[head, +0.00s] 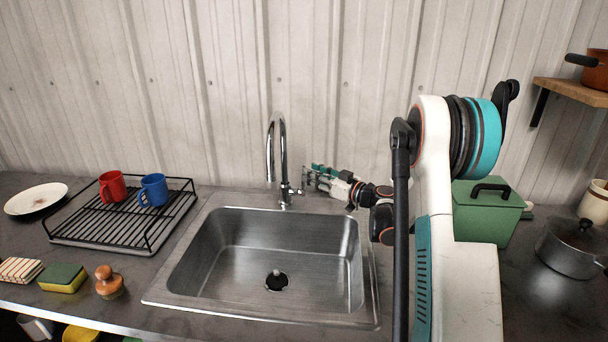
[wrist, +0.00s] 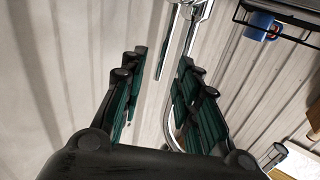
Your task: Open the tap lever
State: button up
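The chrome tap (head: 276,150) stands upright behind the sink, its gooseneck spout curving over at the top. Its small lever (head: 298,191) sticks out to the right of the tap's base. My gripper (head: 307,177) is just right of the base, close to the lever, with its fingers pointing left at the tap. In the wrist view my gripper (wrist: 162,57) is open, with a clear gap between its green-padded fingers. The chrome tap (wrist: 192,8) shows there at the top, and a thin chrome bar runs down between the fingertips. I cannot tell whether any finger touches the lever.
The steel sink (head: 190,282) is empty apart from its dark drain plug. A black dish rack (head: 112,222) with a red mug (head: 112,186) and a blue mug (head: 153,189) is on the left. A green box (head: 487,212) and a pot (head: 571,250) are on the right.

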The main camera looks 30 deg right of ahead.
aim_at(304, 188)
jog(key=shift+b+x, duration=0.4)
jog(key=shift+x, duration=1.9)
grip_shut()
